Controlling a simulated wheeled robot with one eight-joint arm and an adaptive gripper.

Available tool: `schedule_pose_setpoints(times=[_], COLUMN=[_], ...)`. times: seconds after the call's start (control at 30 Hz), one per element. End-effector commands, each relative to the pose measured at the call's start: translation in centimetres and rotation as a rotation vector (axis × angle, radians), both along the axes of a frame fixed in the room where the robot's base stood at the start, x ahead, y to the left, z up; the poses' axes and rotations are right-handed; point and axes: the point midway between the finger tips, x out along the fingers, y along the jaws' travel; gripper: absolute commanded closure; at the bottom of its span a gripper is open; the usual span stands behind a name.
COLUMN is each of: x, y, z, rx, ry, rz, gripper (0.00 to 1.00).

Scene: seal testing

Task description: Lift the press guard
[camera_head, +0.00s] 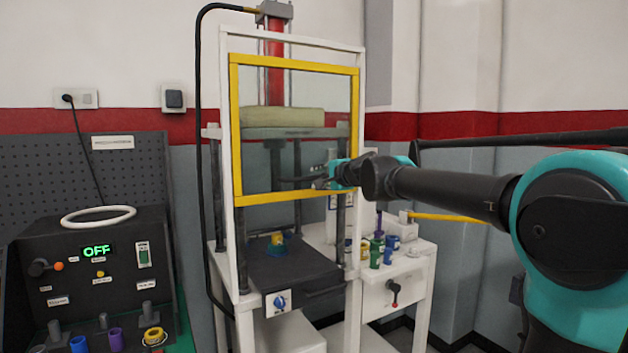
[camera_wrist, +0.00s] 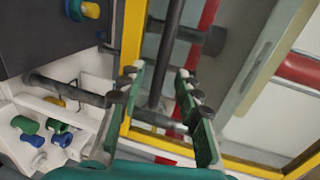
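The press guard (camera_head: 295,64) is a clear pane in a yellow frame on the front of the white press. Its lower bar is well above the dark press bed, with an open gap between. My gripper (camera_head: 318,184) is at the guard's lower right corner, just above the lower bar. In the wrist view my gripper (camera_wrist: 158,82) has its green fingers spread apart with nothing held between them. The yellow guard frame (camera_wrist: 132,38) runs behind the fingers there, with a corner near the left finger. I cannot tell whether the fingers touch it.
A dark press bed (camera_head: 285,268) holds a small blue and yellow part. Several coloured cylinders (camera_head: 376,256) stand on the white side shelf at right. A black control box (camera_head: 95,268) reading OFF is at left. A black hose (camera_head: 199,150) runs down the press's left side.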

Motion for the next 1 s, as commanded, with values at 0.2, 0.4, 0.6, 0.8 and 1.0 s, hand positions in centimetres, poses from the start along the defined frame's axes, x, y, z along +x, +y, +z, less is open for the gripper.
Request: schedule_pose_setpoints(times=[0.2, 0.4, 0.6, 0.8, 1.0], x=[-3.5, -5.7, -6.7, -6.8, -6.9], y=[-2.4, -3.9, -4.5, -4.6, -4.6], z=[0.8, 1.4, 1.7, 1.7, 1.1], rx=[0.001, 0.001, -0.001, 0.000, -0.014], ry=[0.001, 0.001, -0.001, 0.000, -0.001], rz=[-0.002, 0.000, 0.000, 0.001, 0.006], gripper=[0.66, 0.66, 0.66, 0.66, 0.66])
